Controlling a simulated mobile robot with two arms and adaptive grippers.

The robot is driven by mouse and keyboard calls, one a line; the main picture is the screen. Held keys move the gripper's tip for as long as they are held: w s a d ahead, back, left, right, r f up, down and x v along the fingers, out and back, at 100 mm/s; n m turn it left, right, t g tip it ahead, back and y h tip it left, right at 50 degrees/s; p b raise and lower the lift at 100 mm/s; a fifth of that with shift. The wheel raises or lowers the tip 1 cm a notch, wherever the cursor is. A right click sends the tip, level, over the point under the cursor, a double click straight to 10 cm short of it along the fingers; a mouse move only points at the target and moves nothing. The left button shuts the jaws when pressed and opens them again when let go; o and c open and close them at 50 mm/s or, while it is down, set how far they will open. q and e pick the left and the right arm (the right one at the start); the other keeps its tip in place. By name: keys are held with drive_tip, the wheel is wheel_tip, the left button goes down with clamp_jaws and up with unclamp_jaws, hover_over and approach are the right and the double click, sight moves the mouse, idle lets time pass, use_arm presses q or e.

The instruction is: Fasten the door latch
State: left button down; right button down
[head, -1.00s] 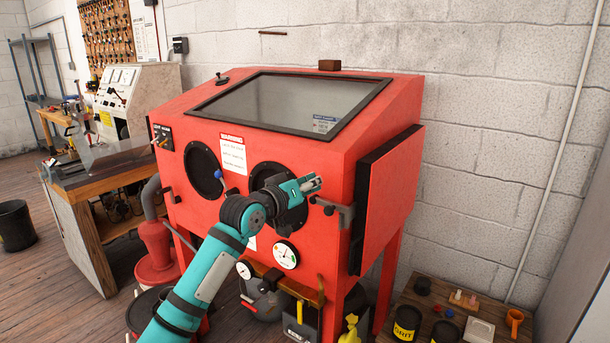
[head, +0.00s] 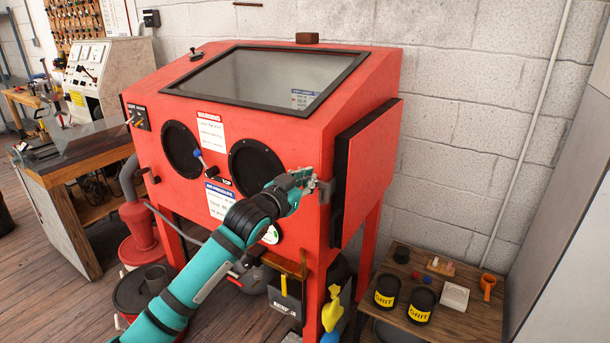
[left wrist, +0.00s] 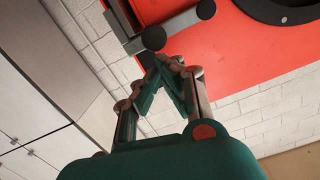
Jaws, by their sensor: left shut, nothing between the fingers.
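The red blast cabinet (head: 290,130) has a side door (head: 368,165) with a black edge on its right. The door lies near the cabinet side; I cannot tell whether it is fully closed. The grey door latch (head: 326,190) is at the cabinet's front right corner, partly hidden by my left gripper (head: 306,178). In the left wrist view the latch (left wrist: 172,27) is a grey bar with dark round ends. My left gripper (left wrist: 166,62) is shut and empty, its fingertips close to the latch's lower dark end. I cannot tell whether they touch.
A low wooden table (head: 455,310) at the right holds black grit cans (head: 388,290), a white block and an orange cup. A workbench (head: 75,155) stands at the left. The wall (head: 490,130) is behind the cabinet. Floor shows at lower left.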

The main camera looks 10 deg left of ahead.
use_arm(q)
drive_tip(key=shift+f, duration=0.15)
use_arm(e)
drive_tip(key=shift+r, duration=0.1)
idle(0.4)
